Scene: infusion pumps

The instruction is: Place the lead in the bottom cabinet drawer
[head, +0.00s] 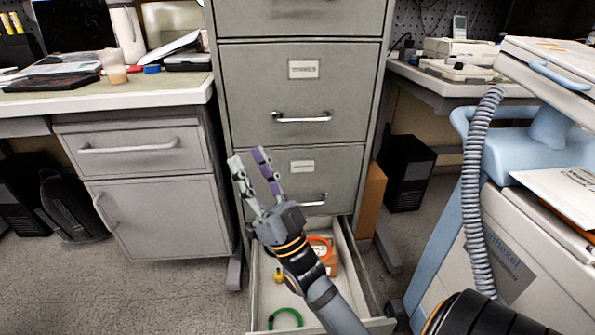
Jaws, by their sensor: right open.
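The bottom drawer (358,268) of the grey filing cabinet (302,95) is pulled open. A green looped cord (286,319) lies on its floor near the front. An orange loop (321,243) sits further back in the drawer, by a small brown box. I cannot tell which of the loops is the lead. My right gripper (248,160) is open and empty, its two fingers pointing up in front of the cabinet's closed drawer above. My right forearm hides part of the open drawer. My left gripper is not in view.
A small yellow object (279,275) lies in the drawer. A desk (130,100) with drawers stands left of the cabinet. A blue and white cart (480,220) with a grey hose (472,180) stands close on the right. A bare carpet strip lies left of the drawer.

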